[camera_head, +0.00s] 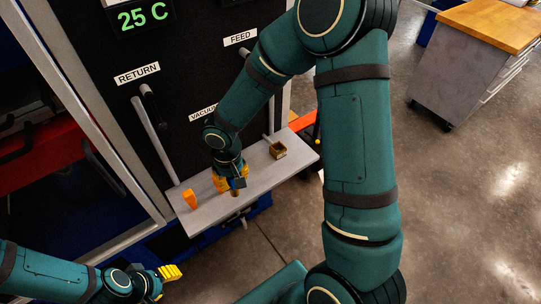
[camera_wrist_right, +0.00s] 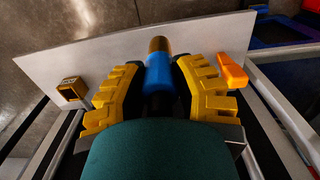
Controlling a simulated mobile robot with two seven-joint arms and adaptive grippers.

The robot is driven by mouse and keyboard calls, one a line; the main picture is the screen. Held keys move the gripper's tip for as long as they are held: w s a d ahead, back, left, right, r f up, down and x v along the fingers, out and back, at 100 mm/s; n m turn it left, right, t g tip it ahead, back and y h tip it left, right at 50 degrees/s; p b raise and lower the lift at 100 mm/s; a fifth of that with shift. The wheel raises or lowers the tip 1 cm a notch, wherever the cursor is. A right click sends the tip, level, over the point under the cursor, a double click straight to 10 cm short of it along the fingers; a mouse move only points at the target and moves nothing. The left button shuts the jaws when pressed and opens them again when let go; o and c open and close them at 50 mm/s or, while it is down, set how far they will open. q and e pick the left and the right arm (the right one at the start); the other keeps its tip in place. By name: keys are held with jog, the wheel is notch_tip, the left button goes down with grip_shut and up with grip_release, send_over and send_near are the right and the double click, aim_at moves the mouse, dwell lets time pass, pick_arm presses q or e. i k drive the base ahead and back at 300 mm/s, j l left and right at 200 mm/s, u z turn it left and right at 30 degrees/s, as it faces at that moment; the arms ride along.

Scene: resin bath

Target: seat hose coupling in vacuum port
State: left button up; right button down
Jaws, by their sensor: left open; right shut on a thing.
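The hose coupling, a blue cylinder with a brass end, is between the yellow fingers of my right gripper (camera_wrist_right: 158,92). In the right wrist view the coupling (camera_wrist_right: 159,70) points away from the palm, over the grey shelf. In the head view my right gripper (camera_head: 228,184) is low over the shelf, and the coupling's brass end (camera_head: 235,193) shows below it. I cannot tell whether it touches the shelf. The vacuum label (camera_head: 202,113) is partly covered by my right arm, and the port itself is not visible. My left gripper (camera_head: 170,273) is open and empty at lower left.
The grey shelf (camera_head: 255,177) fronts the black panel. An orange block (camera_head: 190,199) stands on its left part and a small brass-coloured open box (camera_head: 278,150) on its right part. Pipes run down by the return (camera_head: 137,74) and feed (camera_head: 240,38) labels.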

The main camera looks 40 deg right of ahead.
aim_at(189, 64)
jog(key=l+u, duration=0.4)
jog(key=k+l+u, duration=0.1)
jog(key=u, duration=0.25)
jog(key=k+l+u, duration=0.1)
jog(key=l, duration=0.2)
jog(key=k+l+u, duration=0.1)
jog(key=l, duration=0.2)
jog(key=k+l+u, duration=0.1)
jog(key=k+l, duration=0.1)
jog(key=l, duration=0.2)
jog(key=k+l, duration=0.1)
jog(key=l, duration=0.5)
jog(key=i, duration=0.3)
